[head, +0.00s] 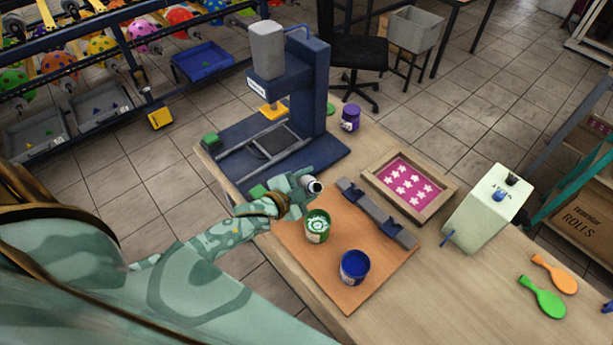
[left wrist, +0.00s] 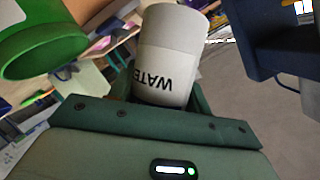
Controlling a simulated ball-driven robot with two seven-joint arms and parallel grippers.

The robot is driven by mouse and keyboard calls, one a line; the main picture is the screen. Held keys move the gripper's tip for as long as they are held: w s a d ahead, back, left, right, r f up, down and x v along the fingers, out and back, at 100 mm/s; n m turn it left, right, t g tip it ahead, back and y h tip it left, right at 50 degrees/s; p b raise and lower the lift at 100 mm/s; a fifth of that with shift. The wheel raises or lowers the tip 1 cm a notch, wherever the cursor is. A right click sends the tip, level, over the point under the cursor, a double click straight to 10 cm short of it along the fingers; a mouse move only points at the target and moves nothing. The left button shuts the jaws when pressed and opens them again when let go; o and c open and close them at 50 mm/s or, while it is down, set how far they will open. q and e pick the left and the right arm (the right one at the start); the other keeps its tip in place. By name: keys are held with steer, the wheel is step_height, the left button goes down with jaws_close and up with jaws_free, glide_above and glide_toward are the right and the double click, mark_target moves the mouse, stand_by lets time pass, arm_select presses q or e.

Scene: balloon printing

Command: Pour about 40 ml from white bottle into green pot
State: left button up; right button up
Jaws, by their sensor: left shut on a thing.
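My left gripper (head: 298,190) is shut on the white bottle (head: 312,183), above the back edge of the brown mat. In the head view only one end of the bottle shows, with a dark round spot; the fingers hide the rest. In the left wrist view the bottle (left wrist: 168,55) shows black lettering that begins "WATE". The green pot (head: 317,228) stands open on the mat, just below the bottle in the head view, with green and white inside. It also shows in the left wrist view (left wrist: 50,40). I see no stream of liquid. My right gripper is not in view.
A blue pot (head: 354,267) stands on the brown mat (head: 345,297) near the green one. A dark blue press (head: 310,90) stands behind.

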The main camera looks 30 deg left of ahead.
mark_target(309, 193)
arm_select(q)
steer(key=shift+s+d+r+n+p, duration=0.1)
steer(key=shift+d+r+n+p, duration=0.1)
steer(key=shift+r+n+p, duration=0.3)
steer(key=shift+f, duration=0.4)
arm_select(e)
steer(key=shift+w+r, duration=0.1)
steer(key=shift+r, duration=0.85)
arm_select(q)
steer(key=shift+d+r+h, duration=0.1)
steer(key=shift+h, duration=0.3)
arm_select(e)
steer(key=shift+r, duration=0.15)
arm_select(q)
steer(key=p, duration=0.1)
steer(key=d+n+g+p, duration=0.1)
steer(key=p, duration=0.1)
steer(key=shift+s+r+n+h, duration=0.3)
steer(key=shift+s, duration=0.05)
steer(key=shift+s+d+f+n+p, duration=0.1)
steer(key=shift+d+n+p, duration=0.2)
steer(key=shift+f, duration=0.2)
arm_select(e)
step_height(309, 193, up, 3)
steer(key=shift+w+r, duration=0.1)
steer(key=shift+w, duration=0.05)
